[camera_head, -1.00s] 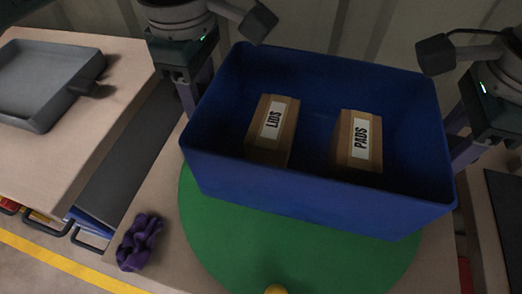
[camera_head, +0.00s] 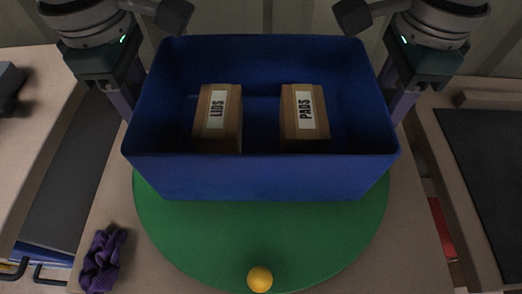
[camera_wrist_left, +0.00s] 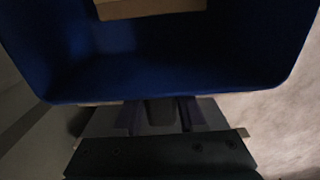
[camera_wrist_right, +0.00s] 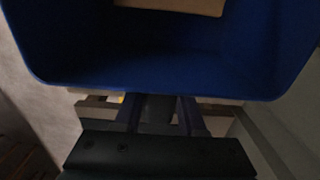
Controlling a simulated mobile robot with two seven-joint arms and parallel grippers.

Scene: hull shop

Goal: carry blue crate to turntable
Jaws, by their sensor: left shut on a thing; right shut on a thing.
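The blue crate (camera_head: 262,178) is in the middle of the head view, over the back part of the green turntable (camera_head: 262,232). It looks level; I cannot tell whether it touches the turntable. Two cardboard boxes are inside, one marked LIDS (camera_head: 218,118) and one marked PADS (camera_head: 305,112). My left gripper (camera_head: 128,98) is shut on the crate's left side, and my right gripper (camera_head: 398,98) is shut on its right side. The crate wall also fills the left wrist view (camera_wrist_left: 170,75) and the right wrist view (camera_wrist_right: 160,70). The fingertips are mostly hidden by the crate wall.
A yellow ball-shaped knob (camera_head: 260,279) is at the turntable's front edge. A purple knotted cloth (camera_head: 103,260) lies on the bench at front left. A dark panel (camera_head: 480,170) lies on the right. A wall stands close behind the crate.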

